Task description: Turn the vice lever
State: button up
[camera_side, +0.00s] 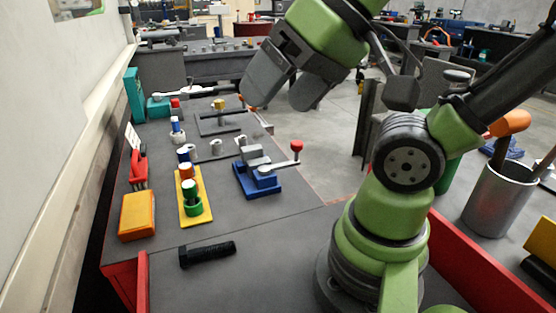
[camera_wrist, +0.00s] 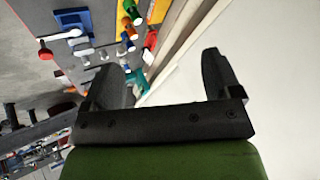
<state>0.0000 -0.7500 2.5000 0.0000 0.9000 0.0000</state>
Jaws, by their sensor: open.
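The vice (camera_side: 258,178) is a blue base with grey jaws, standing on the dark bench in the side view. Its lever (camera_side: 284,163) is a thin grey bar ending in a red knob (camera_side: 296,146), which points right toward the bench edge. In the wrist view the blue vice base (camera_wrist: 73,19) is at the upper left, with the lever's red knob (camera_wrist: 45,54) below and left of it. My gripper (camera_side: 276,104) is open and empty in the air, above and apart from the vice. Its two fingers also show wide apart in the wrist view (camera_wrist: 165,75).
A yellow tray (camera_side: 206,207) with coloured barrels stands left of the vice. An orange box (camera_side: 137,216), red clamp (camera_side: 138,168) and black bolt (camera_side: 208,254) lie nearby. A grey fixture (camera_side: 219,120) stands behind. A pale wall (camera_side: 60,120) bounds the left; the bench front is mostly clear.

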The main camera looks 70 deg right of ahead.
jog(key=shift+c, duration=0.3)
jog(key=shift+w, duration=0.1)
jog(key=c, duration=0.4)
jog(key=w+d+m, duration=0.1)
jog(key=w+d, duration=0.1)
jog(key=w+d+m+g+h, duration=0.1)
jog(key=w+d+m, duration=0.1)
jog(key=shift+w+d+g+h, duration=0.15)
jog(key=shift+g+h, duration=0.15)
jog(key=m+g, duration=0.6)
jog(key=m, duration=0.5)
send_near(297, 142)
notch_tip(297, 142, down, 9)
jog(key=shift+f, duration=0.2)
grip_shut()
